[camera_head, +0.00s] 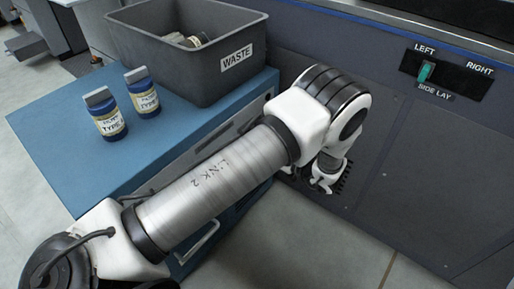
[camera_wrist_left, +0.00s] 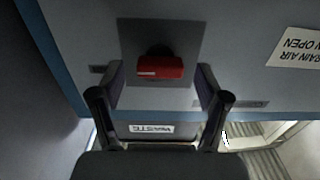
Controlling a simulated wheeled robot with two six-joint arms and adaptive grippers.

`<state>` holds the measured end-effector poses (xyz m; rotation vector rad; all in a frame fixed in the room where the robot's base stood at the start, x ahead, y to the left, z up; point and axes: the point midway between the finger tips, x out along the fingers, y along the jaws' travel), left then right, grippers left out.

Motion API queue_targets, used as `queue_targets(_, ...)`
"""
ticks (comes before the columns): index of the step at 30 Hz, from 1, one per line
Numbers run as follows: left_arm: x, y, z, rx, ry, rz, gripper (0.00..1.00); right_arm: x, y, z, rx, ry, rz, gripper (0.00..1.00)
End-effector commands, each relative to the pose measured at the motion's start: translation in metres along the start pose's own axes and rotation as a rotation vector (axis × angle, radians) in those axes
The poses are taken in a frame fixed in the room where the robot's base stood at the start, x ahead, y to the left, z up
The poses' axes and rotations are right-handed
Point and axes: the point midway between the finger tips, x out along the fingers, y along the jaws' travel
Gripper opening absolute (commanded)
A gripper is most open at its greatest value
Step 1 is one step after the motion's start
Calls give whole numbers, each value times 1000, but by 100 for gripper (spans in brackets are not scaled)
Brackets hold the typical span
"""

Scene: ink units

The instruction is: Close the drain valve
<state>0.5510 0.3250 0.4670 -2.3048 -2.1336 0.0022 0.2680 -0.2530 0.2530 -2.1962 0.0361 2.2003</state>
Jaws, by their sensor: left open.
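The red drain valve handle (camera_wrist_left: 160,67) shows in the left wrist view, mounted on a dark grey square plate (camera_wrist_left: 185,35). It lies crosswise in the picture. My left gripper (camera_wrist_left: 160,84) is open, with one finger on each side of the handle in the picture; I see no finger touching it. In the head view my left gripper (camera_head: 327,178) is low against the dark machine front, partly hidden by my wrist, and the valve is hidden there. My right gripper is not in view.
A blue cabinet (camera_head: 60,160) carries a grey WASTE bin (camera_head: 180,75) and two blue bottles, one (camera_head: 107,118) left of the other (camera_head: 143,97). A green side lay lever (camera_head: 425,71) is on the machine. A white DRAIN AIR sign (camera_wrist_left: 295,47) appears upside down.

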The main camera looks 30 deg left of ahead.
Motion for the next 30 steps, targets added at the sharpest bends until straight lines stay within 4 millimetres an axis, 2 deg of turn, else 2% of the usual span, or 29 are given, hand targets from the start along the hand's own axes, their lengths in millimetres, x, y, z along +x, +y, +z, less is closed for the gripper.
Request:
queue_targets(3, 11, 0, -1, -1, -1, 0, 75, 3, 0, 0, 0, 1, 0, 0)
queue_targets(11, 13, 0, -2, -1, 0, 2, 75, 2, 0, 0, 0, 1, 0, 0)
queue_targets(12, 13, 0, -2, -1, 0, 2, 61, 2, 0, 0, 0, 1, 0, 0)
queue_targets(16, 13, 0, -2, -1, 0, 2, 15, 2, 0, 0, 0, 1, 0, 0)
queue_targets(30, 13, 0, -3, -48, 0, 2, 15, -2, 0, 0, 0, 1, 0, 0)
